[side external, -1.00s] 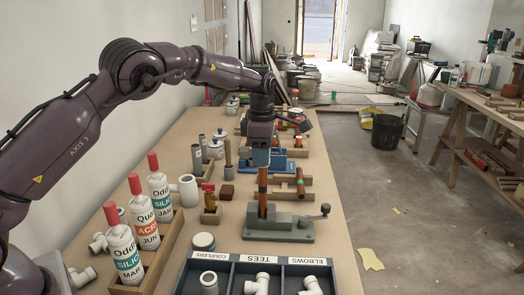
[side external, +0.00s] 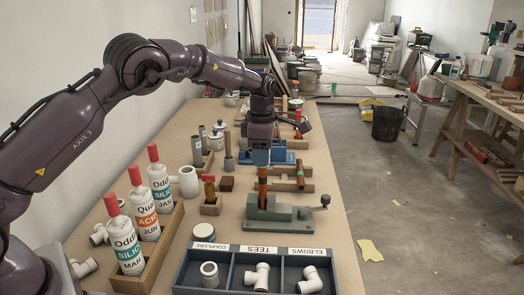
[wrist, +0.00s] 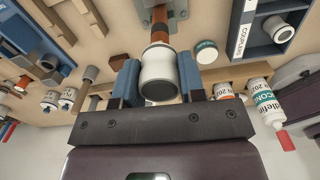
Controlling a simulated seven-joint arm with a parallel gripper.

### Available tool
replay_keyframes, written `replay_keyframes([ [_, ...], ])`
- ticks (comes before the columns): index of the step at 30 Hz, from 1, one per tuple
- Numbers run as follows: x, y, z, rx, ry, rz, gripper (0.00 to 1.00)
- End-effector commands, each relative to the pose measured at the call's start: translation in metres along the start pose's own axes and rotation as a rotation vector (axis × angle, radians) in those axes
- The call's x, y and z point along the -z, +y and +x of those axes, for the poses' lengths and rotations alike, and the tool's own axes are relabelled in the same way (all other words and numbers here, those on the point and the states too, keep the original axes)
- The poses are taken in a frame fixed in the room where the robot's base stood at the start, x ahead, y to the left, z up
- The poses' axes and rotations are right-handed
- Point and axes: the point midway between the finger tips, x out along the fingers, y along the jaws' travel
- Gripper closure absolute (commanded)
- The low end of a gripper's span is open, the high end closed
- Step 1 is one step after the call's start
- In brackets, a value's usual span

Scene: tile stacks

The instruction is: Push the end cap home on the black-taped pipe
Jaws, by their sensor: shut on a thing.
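The copper-brown pipe (side external: 262,186) with a dark band stands upright in the green-grey vise (side external: 284,214). In the wrist view the pipe (wrist: 160,32) runs from the vise toward my gripper. In the side view the cap is not clearly visible.
Sealant bottles (side external: 126,248) stand in a wooden holder on the left. A sectioned tray (side external: 235,262) of white fittings is at the front. A jar with a white lid (wrist: 206,50) is near the vise.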

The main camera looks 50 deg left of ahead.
Motion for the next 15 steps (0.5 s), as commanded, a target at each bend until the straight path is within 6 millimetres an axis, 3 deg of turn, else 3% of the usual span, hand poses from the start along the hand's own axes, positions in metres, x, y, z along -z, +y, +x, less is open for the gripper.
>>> replay_keyframes([
  [2, -0.0001, -0.0001, 0.0022, 0.000, 0.000, 0.000, 0.86],
  [3, -0.0001, -0.0001, 0.0025, 0.000, 0.000, 0.000, 0.61],
  [7, -0.0001, -0.0001, 0.0022, 0.000, 0.000, 0.000, 0.33],
  [15, 0.0000, 0.0000, 0.0014, 0.000, 0.000, 0.000, 0.33],
])
